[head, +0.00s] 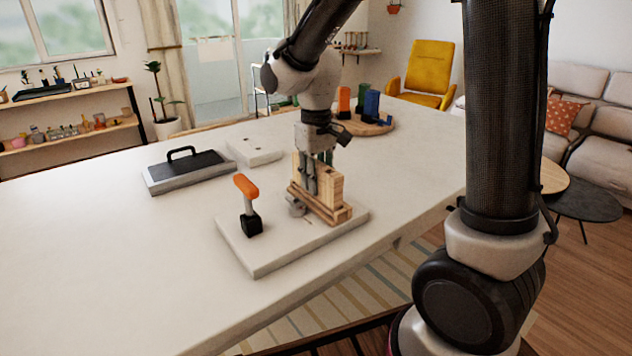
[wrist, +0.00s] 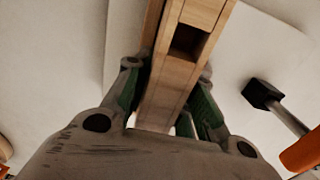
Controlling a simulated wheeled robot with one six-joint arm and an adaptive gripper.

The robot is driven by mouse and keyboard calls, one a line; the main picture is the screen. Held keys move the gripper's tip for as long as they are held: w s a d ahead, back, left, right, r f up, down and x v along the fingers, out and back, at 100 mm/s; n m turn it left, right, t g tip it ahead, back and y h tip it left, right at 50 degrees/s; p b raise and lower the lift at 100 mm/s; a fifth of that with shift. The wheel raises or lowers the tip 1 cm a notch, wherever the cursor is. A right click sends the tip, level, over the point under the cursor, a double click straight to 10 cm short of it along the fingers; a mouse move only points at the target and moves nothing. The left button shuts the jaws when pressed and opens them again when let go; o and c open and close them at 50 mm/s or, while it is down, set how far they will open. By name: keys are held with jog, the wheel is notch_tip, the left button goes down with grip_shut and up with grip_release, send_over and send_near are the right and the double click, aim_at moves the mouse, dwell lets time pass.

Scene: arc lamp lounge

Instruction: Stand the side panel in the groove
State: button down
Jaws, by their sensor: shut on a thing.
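A pale wooden side panel (head: 334,186) stands upright at a wooden base with a groove (head: 342,214), in the middle of the head view. My gripper (head: 311,184) points down and is shut on the panel. In the wrist view the panel (wrist: 165,97) runs between the green finger pads of my gripper (wrist: 168,72), and a square dark opening shows in the wood. The fingers hide part of the panel and base. I cannot tell whether the panel's lower edge is fully seated in the groove.
A black-handled grey block (head: 188,172) and a white plate (head: 254,152) lie behind. A round tray (head: 366,127) holds coloured pieces. The table's left front is clear.

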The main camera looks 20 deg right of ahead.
jog(key=shift+f, duration=0.4)
jog(key=shift+f, duration=0.1)
jog(key=c, duration=1.2)
grip_release()
notch_tip(320, 180, up, 12)
jog(key=shift+r, duration=0.15)
jog(key=s+d+m+t, duration=0.3)
jog(key=s+d+t, duration=0.1)
jog(key=s+d, duration=1.1)
jog(key=s, duration=0.4)
jog(key=shift+r+m, duration=0.3)
